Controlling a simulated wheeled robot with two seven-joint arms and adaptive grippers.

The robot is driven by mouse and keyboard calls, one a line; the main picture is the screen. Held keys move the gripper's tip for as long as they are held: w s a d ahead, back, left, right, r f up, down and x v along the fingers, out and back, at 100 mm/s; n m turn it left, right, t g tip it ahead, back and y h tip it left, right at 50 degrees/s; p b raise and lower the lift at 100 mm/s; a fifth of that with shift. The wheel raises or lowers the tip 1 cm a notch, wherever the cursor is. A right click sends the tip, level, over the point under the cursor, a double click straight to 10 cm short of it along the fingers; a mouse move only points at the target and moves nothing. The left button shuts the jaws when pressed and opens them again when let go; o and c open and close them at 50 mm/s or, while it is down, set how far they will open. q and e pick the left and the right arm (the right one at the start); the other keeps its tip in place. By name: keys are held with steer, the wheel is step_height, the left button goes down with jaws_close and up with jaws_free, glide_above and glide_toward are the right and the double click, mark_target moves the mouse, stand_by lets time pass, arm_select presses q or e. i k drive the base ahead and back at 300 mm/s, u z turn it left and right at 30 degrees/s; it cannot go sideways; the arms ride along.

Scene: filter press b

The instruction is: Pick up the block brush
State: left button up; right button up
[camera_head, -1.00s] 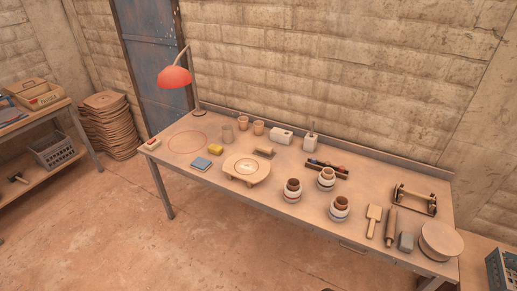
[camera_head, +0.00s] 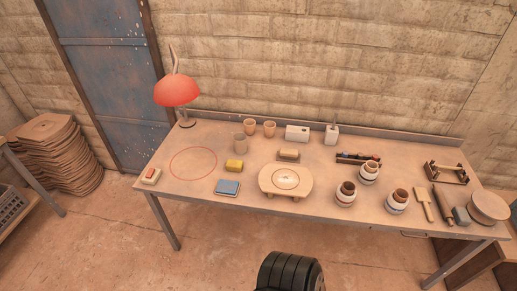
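A small block with a brown top and a paler lower part (camera_head: 289,155) looks like the block brush. It lies on the table (camera_head: 330,210) just behind the round, footed wooden stand (camera_head: 286,180), to the right of the yellow sponge-like block (camera_head: 234,165). It is small in the picture, so its bristles cannot be made out. Neither of my grippers shows in the head view, and nothing is touching the brush. A dark ribbed part at the bottom edge seems to be part of my own body.
A red lamp (camera_head: 177,92) stands at the table's back left. Floor in front is mostly clear.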

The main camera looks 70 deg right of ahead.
mark_target(288, 153)
steer(key=i, duration=1.45)
steer(key=z, duration=3.7)
